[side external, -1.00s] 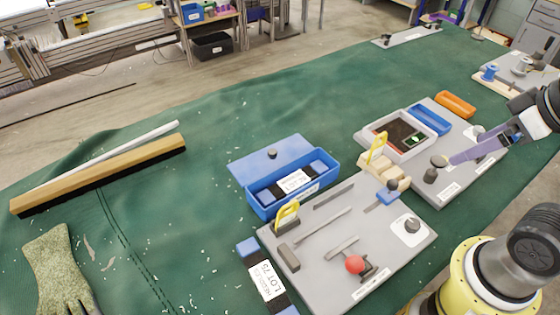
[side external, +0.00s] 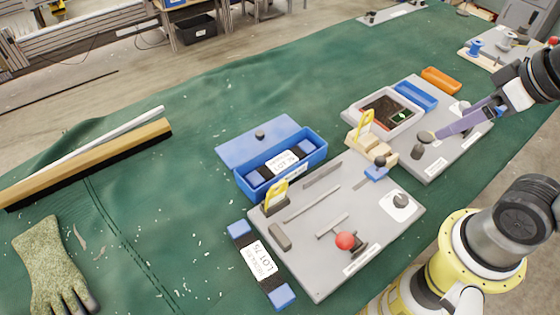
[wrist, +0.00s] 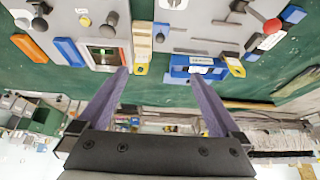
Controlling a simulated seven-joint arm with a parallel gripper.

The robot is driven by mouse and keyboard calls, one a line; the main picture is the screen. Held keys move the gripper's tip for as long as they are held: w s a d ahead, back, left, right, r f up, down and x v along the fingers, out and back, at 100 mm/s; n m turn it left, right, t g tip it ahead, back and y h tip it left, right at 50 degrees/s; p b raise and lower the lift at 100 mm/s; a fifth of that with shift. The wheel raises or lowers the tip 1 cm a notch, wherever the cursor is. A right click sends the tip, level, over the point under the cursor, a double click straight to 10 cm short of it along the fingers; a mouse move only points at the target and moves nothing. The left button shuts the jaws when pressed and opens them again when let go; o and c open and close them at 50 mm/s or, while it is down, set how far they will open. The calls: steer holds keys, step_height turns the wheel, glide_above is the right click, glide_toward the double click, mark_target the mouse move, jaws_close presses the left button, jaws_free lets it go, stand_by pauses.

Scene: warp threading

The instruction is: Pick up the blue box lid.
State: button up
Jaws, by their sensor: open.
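The blue box lid (side external: 243,150) is a flat blue panel with a dark round knob. In the side view it lies on the green cloth, against the far side of the open blue box (side external: 314,164). The box holds a dark bundle with a white label, and it also shows in the wrist view (wrist: 181,70); I cannot clearly make out the lid there. My gripper (side external: 432,137) has purple fingers and is over the right-hand grey board, well to the right of the lid. In the wrist view my gripper (wrist: 159,75) is open, with nothing between the fingers.
A grey board (side external: 320,275) with a red-knobbed lever and yellow-handled parts stands in front of the box. A grey-rimmed tray (side external: 357,112), blue and orange (side external: 441,80) bins are to the right. A brush (side external: 90,160) and glove (side external: 45,262) lie left. Cloth behind the lid is clear.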

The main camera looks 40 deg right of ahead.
stand_by(0.3)
steer(key=c, duration=0.5)
